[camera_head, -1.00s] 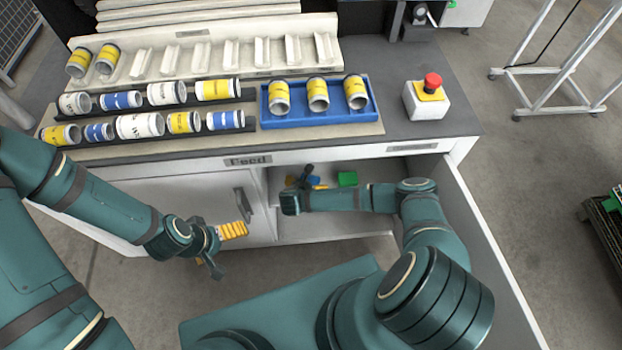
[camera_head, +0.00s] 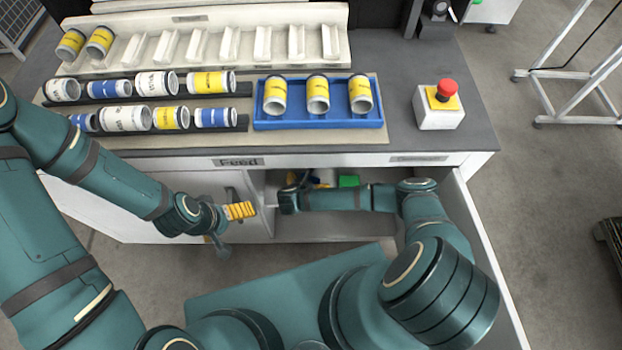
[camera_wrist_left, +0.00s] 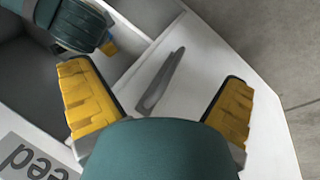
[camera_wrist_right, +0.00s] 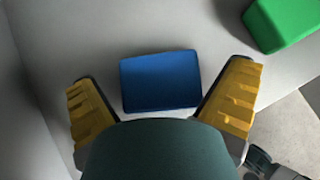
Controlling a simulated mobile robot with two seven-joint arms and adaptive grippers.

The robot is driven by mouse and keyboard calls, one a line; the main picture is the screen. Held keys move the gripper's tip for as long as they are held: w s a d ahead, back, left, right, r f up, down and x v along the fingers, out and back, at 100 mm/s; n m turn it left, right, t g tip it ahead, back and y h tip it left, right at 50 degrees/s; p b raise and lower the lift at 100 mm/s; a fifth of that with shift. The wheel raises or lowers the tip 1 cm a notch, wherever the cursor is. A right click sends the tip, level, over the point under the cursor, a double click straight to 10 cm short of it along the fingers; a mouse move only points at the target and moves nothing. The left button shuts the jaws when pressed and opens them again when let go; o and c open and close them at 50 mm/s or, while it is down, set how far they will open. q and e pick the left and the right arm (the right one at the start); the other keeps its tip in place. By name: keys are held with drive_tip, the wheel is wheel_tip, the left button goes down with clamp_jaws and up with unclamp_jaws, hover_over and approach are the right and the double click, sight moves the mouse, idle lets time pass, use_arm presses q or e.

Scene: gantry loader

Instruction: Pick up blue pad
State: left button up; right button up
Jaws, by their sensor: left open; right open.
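The blue pad (camera_wrist_right: 160,82) lies on a grey surface in the right wrist view, a dark blue rounded block. My right gripper (camera_wrist_right: 160,92) is open, its yellow-padded fingers on either side of the pad's near part; I cannot tell whether they touch it. In the head view my right arm reaches into the open cabinet compartment, its wrist hiding most of the gripper and pad. My left gripper (camera_head: 236,228) is open and empty in front of the cabinet door; the door handle (camera_wrist_left: 163,82) shows between its fingers in the left wrist view.
A green block (camera_wrist_right: 285,22) lies right of the pad, also visible in the compartment in the head view (camera_head: 349,181). The compartment has walls and a worktop (camera_head: 430,145) above. The worktop holds a blue tray (camera_head: 290,123) of cans and a red-button box (camera_head: 438,112).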

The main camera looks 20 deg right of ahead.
drive_tip(key=c, duration=0.8)
drive_tip(key=shift+d, duration=0.1)
